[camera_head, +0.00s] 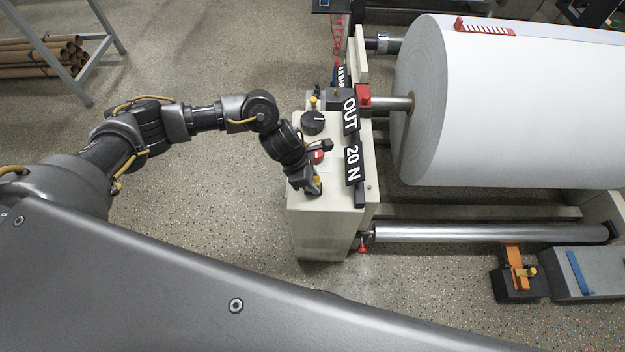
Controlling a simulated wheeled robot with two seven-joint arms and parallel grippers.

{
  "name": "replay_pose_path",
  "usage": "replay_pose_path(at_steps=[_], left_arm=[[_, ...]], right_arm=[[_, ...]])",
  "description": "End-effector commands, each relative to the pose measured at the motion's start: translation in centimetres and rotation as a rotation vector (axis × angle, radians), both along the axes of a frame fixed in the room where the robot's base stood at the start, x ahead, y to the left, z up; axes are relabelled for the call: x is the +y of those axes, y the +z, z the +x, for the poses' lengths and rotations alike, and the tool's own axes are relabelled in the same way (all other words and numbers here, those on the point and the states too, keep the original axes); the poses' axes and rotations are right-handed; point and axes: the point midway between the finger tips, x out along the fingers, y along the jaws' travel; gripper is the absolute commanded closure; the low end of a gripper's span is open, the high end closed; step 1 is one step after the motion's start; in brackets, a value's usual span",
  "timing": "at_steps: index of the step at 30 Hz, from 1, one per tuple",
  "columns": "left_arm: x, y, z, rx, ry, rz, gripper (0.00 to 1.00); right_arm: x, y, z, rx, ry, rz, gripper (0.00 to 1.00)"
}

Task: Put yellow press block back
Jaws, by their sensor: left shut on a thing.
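My left gripper (314,188) reaches down over the top of the pale control cabinet (322,232), near its front corner. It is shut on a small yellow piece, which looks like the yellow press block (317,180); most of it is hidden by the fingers. I cannot tell whether the block touches the cabinet top. My right gripper is not in view.
The cabinet carries a black dial (312,122), a red button (319,156) and black "OUT" and "20 N" signs (352,165). A large white paper roll (500,105) and a metal roller (490,233) lie to the right. An orange clamp (516,268) stands at lower right.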

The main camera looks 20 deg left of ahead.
Motion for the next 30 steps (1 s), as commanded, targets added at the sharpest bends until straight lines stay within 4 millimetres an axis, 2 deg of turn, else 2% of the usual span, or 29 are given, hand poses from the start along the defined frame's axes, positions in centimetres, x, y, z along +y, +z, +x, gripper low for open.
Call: replay_pose_path(at_steps=[6,17,18,23,30], left_arm=[[0.0,-0.4,0.1,-0.002,0.0,0.0,0.93],[-0.1,-0.6,0.1,-0.002,-0.001,-0.001,0.93],[0.0,-0.6,0.0,-0.002,-0.001,-0.001,0.7],[0.0,-0.6,0.0,-0.002,-0.001,-0.001,0.49],[0.0,-0.6,0.0,-0.002,-0.001,-0.001,0.49]], right_arm=[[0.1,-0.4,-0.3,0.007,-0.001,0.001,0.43],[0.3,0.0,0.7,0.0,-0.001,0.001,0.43],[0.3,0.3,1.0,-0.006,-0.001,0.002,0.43],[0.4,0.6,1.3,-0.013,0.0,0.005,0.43],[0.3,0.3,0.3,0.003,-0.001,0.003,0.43]])
